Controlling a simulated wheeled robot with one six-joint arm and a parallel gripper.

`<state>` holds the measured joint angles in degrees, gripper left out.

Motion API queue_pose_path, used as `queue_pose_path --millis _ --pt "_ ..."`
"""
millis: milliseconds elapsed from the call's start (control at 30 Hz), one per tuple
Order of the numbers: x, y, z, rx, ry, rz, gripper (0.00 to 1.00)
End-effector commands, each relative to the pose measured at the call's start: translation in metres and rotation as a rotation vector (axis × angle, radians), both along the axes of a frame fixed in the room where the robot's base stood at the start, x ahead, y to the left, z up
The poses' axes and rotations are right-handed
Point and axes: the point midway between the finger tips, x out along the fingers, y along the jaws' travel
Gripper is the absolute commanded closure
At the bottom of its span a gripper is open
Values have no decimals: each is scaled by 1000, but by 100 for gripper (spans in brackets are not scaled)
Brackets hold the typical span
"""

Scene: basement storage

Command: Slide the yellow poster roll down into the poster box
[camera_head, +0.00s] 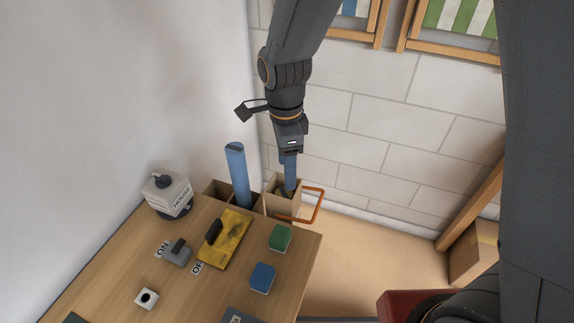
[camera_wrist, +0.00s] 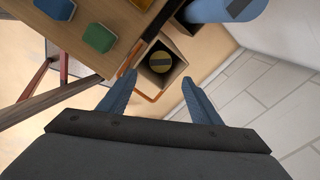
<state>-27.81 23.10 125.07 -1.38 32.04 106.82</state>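The yellow poster roll (camera_wrist: 160,62) stands inside a square compartment of the poster box, seen end-on in the wrist view with a dark stripe across its round top. Its top looks lower than the compartment's rim. The cardboard poster box (camera_head: 279,206) stands at the far edge of the table in the head view. A tall blue roll (camera_head: 238,170) stands in another compartment and also shows in the wrist view (camera_wrist: 225,9). My gripper (camera_head: 290,186) points down above the yellow roll's compartment. In the wrist view its blue fingers (camera_wrist: 156,83) are spread and empty.
An orange frame (camera_head: 319,206) juts out beside the box. A yellow board with a black handle (camera_head: 232,242), green block (camera_head: 280,238), blue block (camera_head: 262,277), switch (camera_head: 177,252) and HOUSE-labelled object (camera_head: 168,196) occupy the wooden table. The wall is close on the left.

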Motion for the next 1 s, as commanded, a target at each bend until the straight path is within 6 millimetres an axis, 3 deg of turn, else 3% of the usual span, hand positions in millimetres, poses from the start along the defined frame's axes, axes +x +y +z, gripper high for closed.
queue_pose_path --millis 267,700,1000 --pt "1 0 9 1 -2 0 42" --pt "0 1 70 1 -2 0 42" --pt "-1 1 78 0 0 0 42"
